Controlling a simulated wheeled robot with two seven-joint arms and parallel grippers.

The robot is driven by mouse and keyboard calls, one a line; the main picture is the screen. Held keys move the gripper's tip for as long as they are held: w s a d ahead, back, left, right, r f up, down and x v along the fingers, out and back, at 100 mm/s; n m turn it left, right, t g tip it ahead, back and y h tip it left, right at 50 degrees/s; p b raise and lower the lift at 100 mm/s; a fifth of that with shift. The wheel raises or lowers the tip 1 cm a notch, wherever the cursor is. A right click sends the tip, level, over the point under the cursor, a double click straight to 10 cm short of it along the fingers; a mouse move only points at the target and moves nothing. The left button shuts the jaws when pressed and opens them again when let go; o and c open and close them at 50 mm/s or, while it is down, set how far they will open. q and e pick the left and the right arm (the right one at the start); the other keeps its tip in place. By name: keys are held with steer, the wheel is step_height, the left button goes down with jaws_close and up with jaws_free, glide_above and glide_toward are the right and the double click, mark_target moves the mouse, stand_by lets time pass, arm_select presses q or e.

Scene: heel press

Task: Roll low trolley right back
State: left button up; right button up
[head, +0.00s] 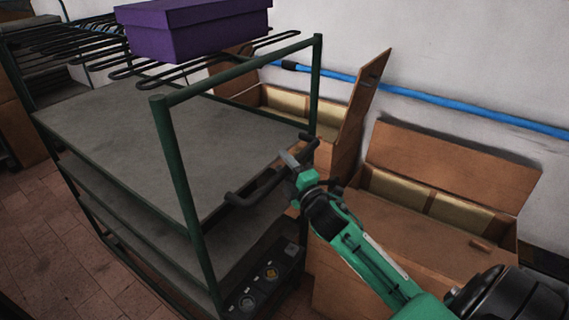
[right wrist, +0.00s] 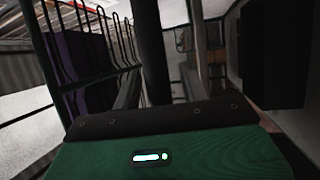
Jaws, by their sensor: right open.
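The low trolley (head: 182,150) has a green frame and grey shelves, and fills the left and middle of the head view. A black handle bar (head: 250,190) sticks out at its near right end, below the green top rail. My right gripper (head: 297,160) is open at the far part of this handle. I cannot tell whether its fingers are around the bar or only beside it. In the right wrist view, dark upright bars stand ahead of the green gripper body. My left gripper is not in view.
Open-lidded wooden boxes (head: 425,235) stand close on the right, along the wall with a blue pipe (head: 430,98). Brick-coloured floor (head: 50,240) is clear at the lower left.

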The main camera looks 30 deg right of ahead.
steer(key=shift+w, duration=0.15)
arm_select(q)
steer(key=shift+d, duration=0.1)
arm_select(e)
steer(key=c, duration=0.7)
jaws_close()
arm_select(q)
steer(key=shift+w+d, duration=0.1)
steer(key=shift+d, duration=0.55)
